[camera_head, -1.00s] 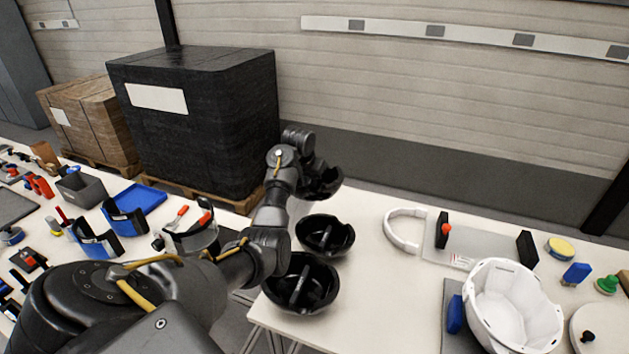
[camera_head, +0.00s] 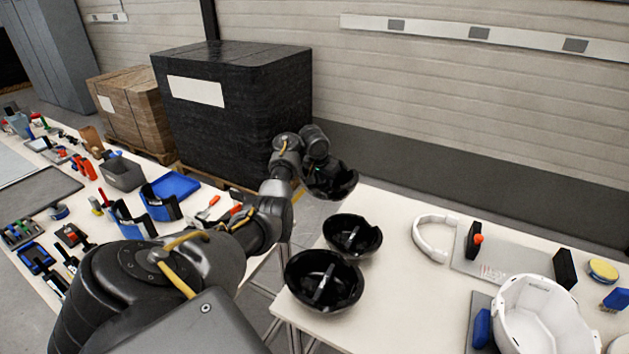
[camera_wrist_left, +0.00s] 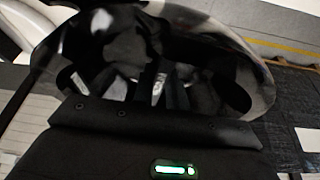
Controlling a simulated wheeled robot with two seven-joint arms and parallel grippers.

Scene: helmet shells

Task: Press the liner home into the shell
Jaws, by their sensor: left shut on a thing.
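A black bowl-shaped liner (camera_head: 333,183) is held by my left gripper (camera_head: 312,166) above the far left corner of the right table. The left wrist view shows the liner (camera_wrist_left: 190,60) close up, filling the top of the picture; the fingertips are hidden there. The white helmet shell (camera_head: 540,318) sits open side up at the lower right in the head view, well apart from the held liner. Two more black liners, a farther one (camera_head: 352,235) and a nearer one (camera_head: 323,282), lie on the table below my gripper. My right gripper is not in view.
A white curved band (camera_head: 432,240) and a grey plate (camera_head: 500,258) with black end blocks lie toward the table's back. A blue block (camera_head: 482,327) stands left of the shell. Bare tabletop (camera_head: 410,300) lies between liners and shell. Another table at left carries tools.

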